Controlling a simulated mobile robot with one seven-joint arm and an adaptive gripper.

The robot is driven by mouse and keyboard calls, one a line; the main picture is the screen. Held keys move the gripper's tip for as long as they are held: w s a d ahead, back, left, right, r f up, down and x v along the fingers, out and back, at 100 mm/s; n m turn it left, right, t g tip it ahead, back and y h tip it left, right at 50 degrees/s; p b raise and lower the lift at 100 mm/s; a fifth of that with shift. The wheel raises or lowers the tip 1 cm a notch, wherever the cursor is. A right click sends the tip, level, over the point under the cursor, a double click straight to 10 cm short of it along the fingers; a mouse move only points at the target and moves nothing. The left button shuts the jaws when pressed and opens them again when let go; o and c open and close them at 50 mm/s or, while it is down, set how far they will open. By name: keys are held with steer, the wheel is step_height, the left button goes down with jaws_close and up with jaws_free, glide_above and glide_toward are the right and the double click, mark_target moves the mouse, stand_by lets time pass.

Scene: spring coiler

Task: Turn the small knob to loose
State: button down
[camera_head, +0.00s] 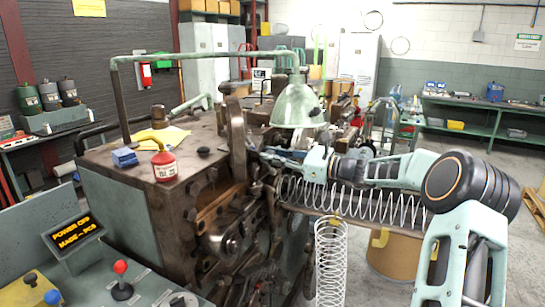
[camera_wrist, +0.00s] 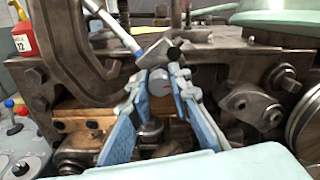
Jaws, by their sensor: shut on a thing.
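In the head view my gripper (camera_head: 283,158) reaches in from the right to the machine's front, below the green lamp shade; the knob is hidden there. I cannot read which setting the knob is at.
The coiler (camera_head: 172,215) fills the middle, with a red bottle (camera_head: 164,165) and a blue box (camera_head: 124,157) on top. A long spring (camera_head: 375,205) lies below my arm, and another spring (camera_head: 331,265) hangs down. A console display (camera_head: 75,233) reads "POWER OFF".

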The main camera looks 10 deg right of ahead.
steer(key=n+b, duration=0.1)
steer(key=b, duration=0.1)
steer(key=n+b, duration=0.2)
steer(key=shift+f+b, duration=0.35)
steer(key=shift+b, duration=0.05)
steer(key=n+b, duration=0.6)
steer(key=b, duration=0.2)
steer(key=shift+n, duration=0.3)
steer(key=n+b, duration=0.4)
steer(key=b, duration=0.1)
steer(key=shift+b, duration=0.35)
steer(key=n+b, duration=0.3)
steer(key=shift+r+n, duration=0.25)
steer(key=shift+n, duration=0.15)
steer(key=shift+r, duration=0.1)
steer(key=c, duration=1.8)
jaws_free()
steer(key=shift+o, duration=0.2)
steer(key=v, duration=1.2)
